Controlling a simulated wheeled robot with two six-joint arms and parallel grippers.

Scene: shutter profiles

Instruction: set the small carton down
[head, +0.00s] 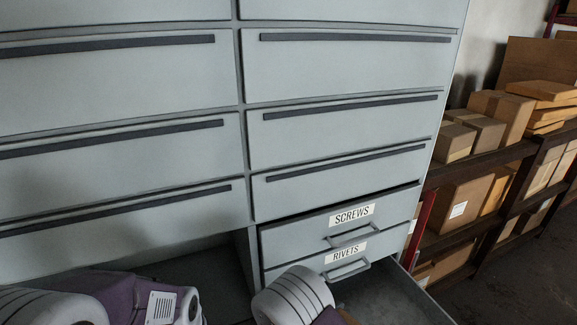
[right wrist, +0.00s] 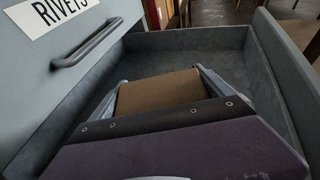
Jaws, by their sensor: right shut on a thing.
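The small carton (right wrist: 158,92) is a plain brown box. In the right wrist view it sits between the fingers of my right gripper (right wrist: 160,78), which is shut on it. The gripper holds it over or inside an open grey drawer (right wrist: 190,40); I cannot tell whether its underside touches the drawer floor. In the head view the open drawer (head: 385,300) lies below the drawer labelled RIVETS (head: 346,256), and my right arm hides most of the carton. My left gripper is out of view; only parts of my left arm show at the lower left.
The drawer labelled SCREWS (head: 340,222) sits above RIVETS, both with bar handles. The RIVETS handle (right wrist: 88,42) is close to the gripper's left. Behind the carton the drawer floor looks empty. Shelves with cartons (head: 475,130) stand to the right of the cabinet.

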